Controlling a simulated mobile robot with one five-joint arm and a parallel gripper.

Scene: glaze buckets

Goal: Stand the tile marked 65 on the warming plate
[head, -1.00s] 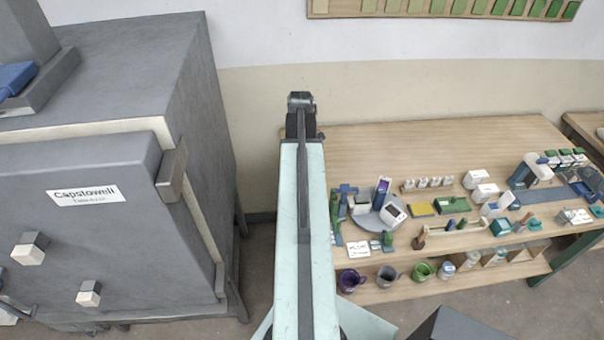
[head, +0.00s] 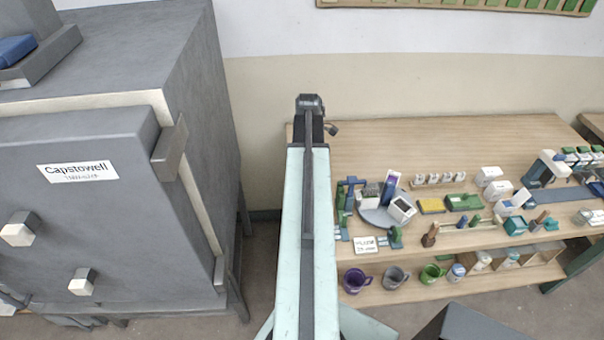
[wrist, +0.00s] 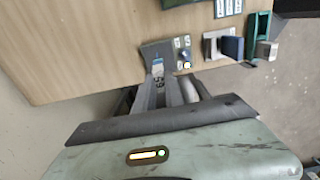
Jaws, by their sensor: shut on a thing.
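In the wrist view my gripper (wrist: 168,92) is shut on a small pale-blue tile (wrist: 158,72). A dark two-digit mark shows on it between the fingers, too small and turned to read surely. In the head view my arm hides part of the scene, and the fingers and tile cannot be made out.
In the wrist view a white stand (wrist: 213,45), a blue block (wrist: 232,47) and a green frame (wrist: 263,25) stand right of the plate. Bare bench (wrist: 75,50) lies to the left. In the head view a large grey kiln (head: 90,215) stands left; a crowded bench (head: 450,150) stands right.

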